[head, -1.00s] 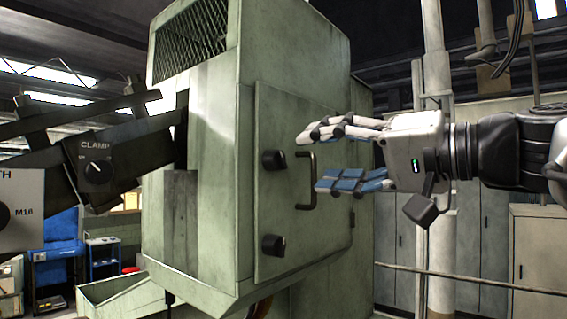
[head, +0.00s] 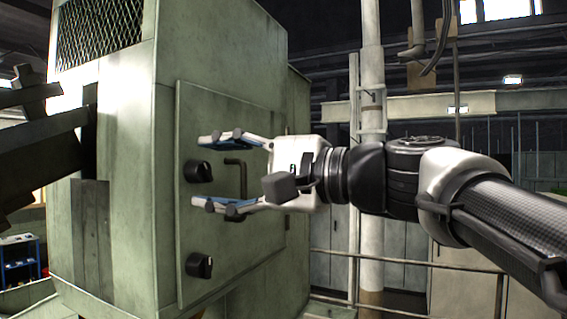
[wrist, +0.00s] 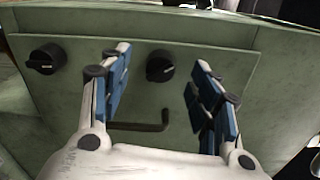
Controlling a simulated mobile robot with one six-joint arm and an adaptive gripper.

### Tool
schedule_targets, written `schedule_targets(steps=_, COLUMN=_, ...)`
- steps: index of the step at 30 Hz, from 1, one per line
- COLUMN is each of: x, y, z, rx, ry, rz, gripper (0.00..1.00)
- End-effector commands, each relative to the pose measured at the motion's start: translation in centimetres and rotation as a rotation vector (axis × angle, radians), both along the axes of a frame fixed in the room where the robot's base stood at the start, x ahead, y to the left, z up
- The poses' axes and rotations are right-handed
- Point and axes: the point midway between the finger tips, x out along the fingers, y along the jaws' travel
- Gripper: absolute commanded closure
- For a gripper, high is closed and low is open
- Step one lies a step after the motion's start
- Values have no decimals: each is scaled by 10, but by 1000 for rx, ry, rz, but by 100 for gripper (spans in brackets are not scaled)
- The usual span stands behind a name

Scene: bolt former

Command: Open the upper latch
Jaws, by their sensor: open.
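The upper latch (head: 198,171) is a black round knob near the left edge of the green door panel (head: 215,225). In the wrist view the upper latch (wrist: 160,66) shows between my fingers, beyond their tips. My gripper (head: 203,172) is open and empty, with one finger above the latch's level and one below it. In the wrist view my gripper (wrist: 162,62) has blue pads on both sides of the knob, with gaps; no contact is visible. The lower latch (head: 200,265), a similar knob, sits below and outside the fingers.
A dark bar handle (head: 241,178) stands out from the door just right of the upper latch, and in the wrist view the handle (wrist: 140,126) lies between my fingers. A railing (head: 400,260) runs at the right behind my arm.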

Motion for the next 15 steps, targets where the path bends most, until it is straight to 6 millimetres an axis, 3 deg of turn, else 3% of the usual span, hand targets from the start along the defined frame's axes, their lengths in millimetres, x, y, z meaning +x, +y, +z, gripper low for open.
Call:
schedule_targets(steps=1, x=4, y=14, z=3, rx=0, ry=2, rz=7, gripper=43)
schedule_targets(steps=3, x=8, y=23, z=0, rx=-18, ry=-49, rz=3, gripper=43)
schedule_targets(steps=9, x=9, y=19, z=-6, rx=-163, ry=-397, rz=-2, gripper=43)
schedule_targets(steps=15, x=9, y=19, z=-3, rx=-236, ry=-571, rz=-1, gripper=43)
